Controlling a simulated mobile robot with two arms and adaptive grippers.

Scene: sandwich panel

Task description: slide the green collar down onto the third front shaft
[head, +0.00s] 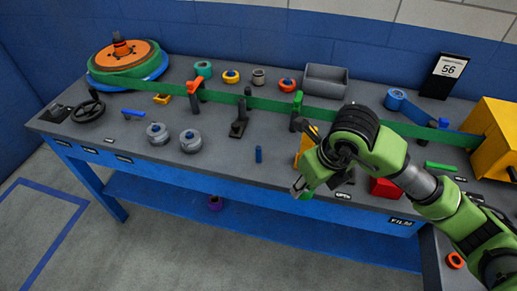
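A small green piece (306,196) shows at the bench's front edge, just under my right gripper (298,187); it may be the green collar, but the arm covers most of it. I cannot tell whether the fingers hold it. A teal-green ring (203,69) lies at the back of the bench. A short blue upright peg (259,154) stands near the front, left of my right gripper. Dark upright posts stand along the green strip (265,103). I cannot tell which one is the third front shaft; the area behind my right arm is hidden. My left gripper is out of view.
Two grey spools (190,141) and a black handwheel (88,110) sit at the left front. A yellow housing (490,138) stands at the right.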

